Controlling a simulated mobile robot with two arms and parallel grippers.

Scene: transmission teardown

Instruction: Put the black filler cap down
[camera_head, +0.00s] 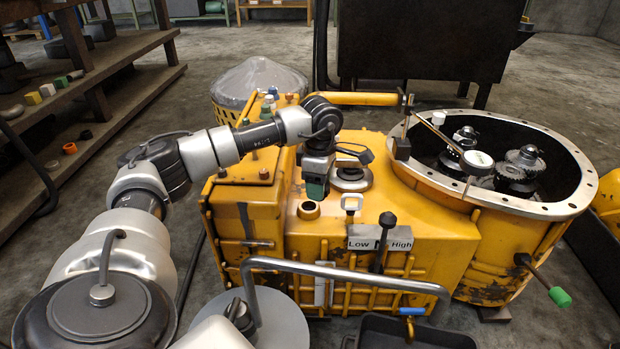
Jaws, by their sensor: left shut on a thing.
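My left gripper (316,190) points down over the top of the yellow transmission housing (430,235). It is shut, with its fingers mostly hidden behind its grey-green body. The black filler cap between them cannot be made out clearly from here. Just below the gripper is a round yellow filler neck (309,210) with a dark open hole. To the right of the gripper is a round metal flange (351,180) with a dark centre. A flat black piece (356,153) sticks out beside the gripper above this flange; I cannot tell what it belongs to. My right gripper is not in view.
A black shift lever (382,235) stands by the Low/High plate (380,238). The open bell housing (545,200) with gears is at right. A grey tube (340,272) crosses in front.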

